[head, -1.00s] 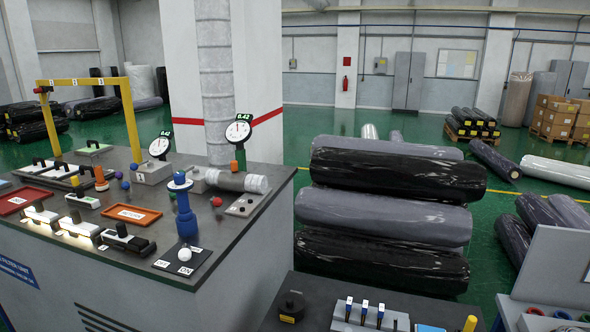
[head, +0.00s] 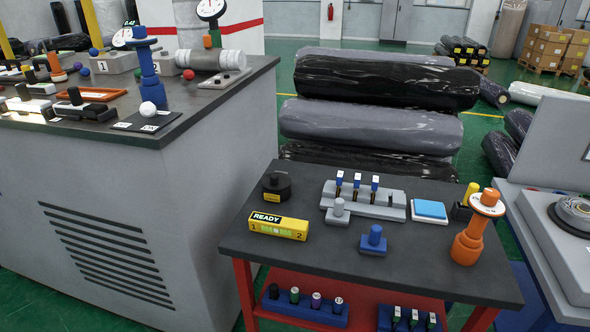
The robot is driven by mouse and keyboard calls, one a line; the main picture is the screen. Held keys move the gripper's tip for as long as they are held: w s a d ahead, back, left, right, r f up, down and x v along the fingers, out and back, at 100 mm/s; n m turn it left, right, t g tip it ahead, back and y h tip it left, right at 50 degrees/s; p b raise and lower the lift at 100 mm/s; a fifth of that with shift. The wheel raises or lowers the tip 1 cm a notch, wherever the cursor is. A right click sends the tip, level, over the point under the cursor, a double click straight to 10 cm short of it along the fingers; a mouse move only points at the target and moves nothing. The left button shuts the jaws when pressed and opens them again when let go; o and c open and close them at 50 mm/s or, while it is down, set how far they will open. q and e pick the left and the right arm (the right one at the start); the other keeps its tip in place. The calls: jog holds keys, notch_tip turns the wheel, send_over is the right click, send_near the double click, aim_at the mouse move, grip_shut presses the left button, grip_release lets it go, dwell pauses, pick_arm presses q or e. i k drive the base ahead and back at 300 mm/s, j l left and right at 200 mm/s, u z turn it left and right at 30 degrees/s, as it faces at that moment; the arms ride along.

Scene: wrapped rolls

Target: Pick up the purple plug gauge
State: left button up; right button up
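A small upright purple piece (head: 316,301), which looks like the purple plug gauge, stands in a blue rack (head: 325,319) on the red lower shelf of the dark-topped table. Several similar small pieces stand in the same rack, including one with a green band (head: 294,296) and a dark one (head: 274,291). The purple piece is small in the head view, so its shape is hard to make out. Neither of my grippers shows in this view.
The table top (head: 350,263) overhangs the shelf. It holds a yellow "READY" box (head: 278,226), a grey rack (head: 375,208), a blue-capped block (head: 373,240) and an orange stand (head: 468,243). A grey cabinet (head: 150,225) stands left; floor shows between.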

aim_at(316, 297)
jog(key=z, duration=4.4)
jog(key=u, duration=4.1)
jog(key=i+j+z, duration=0.3)
jog(key=i+j, duration=0.15)
jog(key=j, duration=0.1)
